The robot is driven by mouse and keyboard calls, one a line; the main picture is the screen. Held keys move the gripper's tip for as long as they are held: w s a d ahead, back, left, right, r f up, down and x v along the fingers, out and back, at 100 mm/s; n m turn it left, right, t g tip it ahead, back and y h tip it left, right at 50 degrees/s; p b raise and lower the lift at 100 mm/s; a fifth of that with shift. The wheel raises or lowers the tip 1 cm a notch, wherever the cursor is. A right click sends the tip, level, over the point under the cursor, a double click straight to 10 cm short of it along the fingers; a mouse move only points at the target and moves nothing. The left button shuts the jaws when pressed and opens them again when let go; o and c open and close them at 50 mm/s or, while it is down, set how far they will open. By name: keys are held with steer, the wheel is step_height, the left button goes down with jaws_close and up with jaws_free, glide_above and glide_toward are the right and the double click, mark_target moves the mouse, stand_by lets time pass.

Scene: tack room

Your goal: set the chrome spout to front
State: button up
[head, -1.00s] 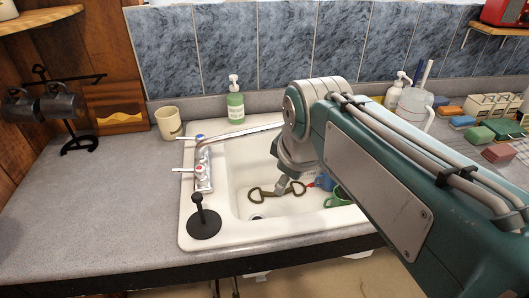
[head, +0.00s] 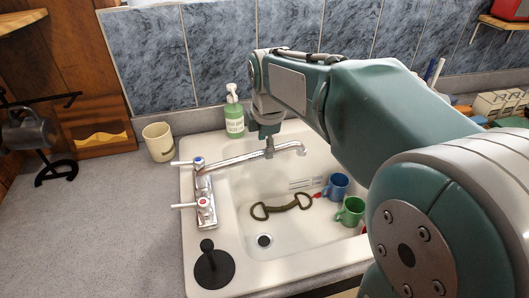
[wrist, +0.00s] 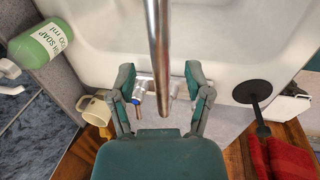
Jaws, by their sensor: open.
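The chrome spout (head: 235,157) reaches out from the chrome tap body (head: 204,195) over the basin, with its tip to the right. My gripper (head: 268,146) is at the outer part of the spout, short of its tip. In the wrist view, my gripper (wrist: 160,82) is open, with one green finger on each side of the spout (wrist: 158,35). The spout runs between the fingers, and I cannot tell whether they touch it. The taps' blue-marked handle (wrist: 137,97) shows beyond the fingers.
The white sink (head: 290,240) holds a brass bit-like piece (head: 281,207), a blue mug (head: 337,186) and a green mug (head: 350,211). A soap bottle (head: 234,115) stands behind the spout, close to my gripper.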

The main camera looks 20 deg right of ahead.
mark_target(264, 151)
steer(key=f, duration=0.4)
steer(key=shift+w+a, duration=0.15)
steer(key=shift+w, duration=0.25)
jaws_close()
steer(key=shift+s, duration=0.1)
